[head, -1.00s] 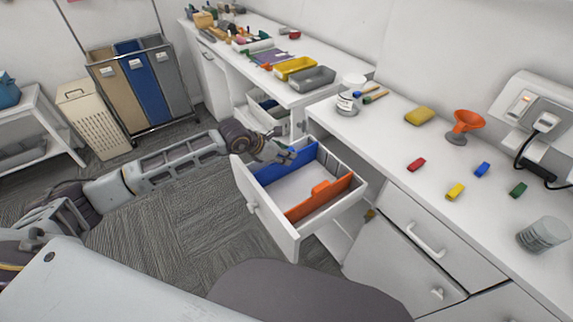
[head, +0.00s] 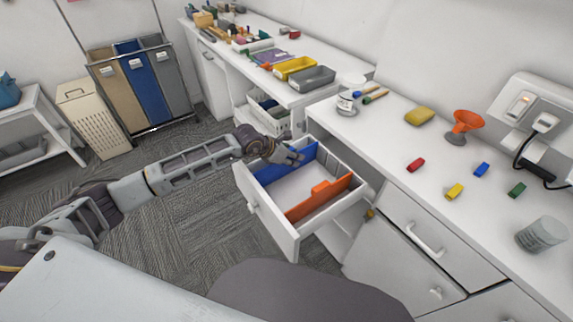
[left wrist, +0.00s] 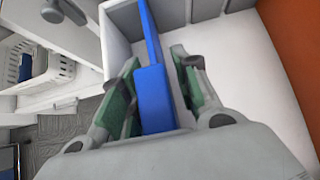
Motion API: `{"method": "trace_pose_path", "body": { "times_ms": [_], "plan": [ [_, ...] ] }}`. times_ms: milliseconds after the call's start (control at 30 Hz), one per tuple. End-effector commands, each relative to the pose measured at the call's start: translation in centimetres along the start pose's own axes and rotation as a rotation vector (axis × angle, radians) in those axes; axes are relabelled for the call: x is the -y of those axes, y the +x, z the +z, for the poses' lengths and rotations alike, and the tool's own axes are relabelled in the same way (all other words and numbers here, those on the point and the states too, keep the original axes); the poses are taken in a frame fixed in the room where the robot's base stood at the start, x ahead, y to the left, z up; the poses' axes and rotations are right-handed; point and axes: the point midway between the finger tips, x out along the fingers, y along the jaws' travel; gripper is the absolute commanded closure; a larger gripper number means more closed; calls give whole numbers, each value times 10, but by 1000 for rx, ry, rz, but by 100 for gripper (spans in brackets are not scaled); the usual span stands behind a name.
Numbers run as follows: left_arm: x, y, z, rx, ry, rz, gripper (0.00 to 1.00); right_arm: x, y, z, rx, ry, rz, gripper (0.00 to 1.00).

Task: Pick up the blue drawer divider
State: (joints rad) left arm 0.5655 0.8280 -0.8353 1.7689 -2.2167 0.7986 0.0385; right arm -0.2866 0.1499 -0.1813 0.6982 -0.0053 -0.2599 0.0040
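The blue drawer divider (head: 272,170) stands upright in the open white drawer (head: 268,217), along its far left side. My left gripper (head: 296,158) is over the divider inside the drawer area. In the left wrist view the divider (left wrist: 154,95) runs between the two green-padded fingers of my left gripper (left wrist: 155,92), which are apart with a visible gap on the right side. Whether a finger touches it on the left I cannot tell. An orange divider (head: 318,198) stands in the same drawer, to the right. My right gripper is not in view.
A white basket (head: 270,115) stands behind my left gripper. The drawer floor between the dividers is clear.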

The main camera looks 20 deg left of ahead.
Motion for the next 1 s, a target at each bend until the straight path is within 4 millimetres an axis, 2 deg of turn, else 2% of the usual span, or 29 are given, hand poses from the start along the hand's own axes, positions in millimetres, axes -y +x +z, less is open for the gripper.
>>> {"method": "trace_pose_path", "body": {
  "times_ms": [133, 367, 767, 1000],
  "plan": [
    [0, 0, 0, 0, 0, 0, 71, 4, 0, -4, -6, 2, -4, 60],
    [0, 0, 0, 0, 0, 0, 100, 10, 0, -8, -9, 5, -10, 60],
    [0, -2, 2, 1, 0, 0, 100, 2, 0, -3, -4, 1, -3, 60],
    [0, -12, 13, 4, 1, 1, 100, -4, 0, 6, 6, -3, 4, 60]
  ]
}}
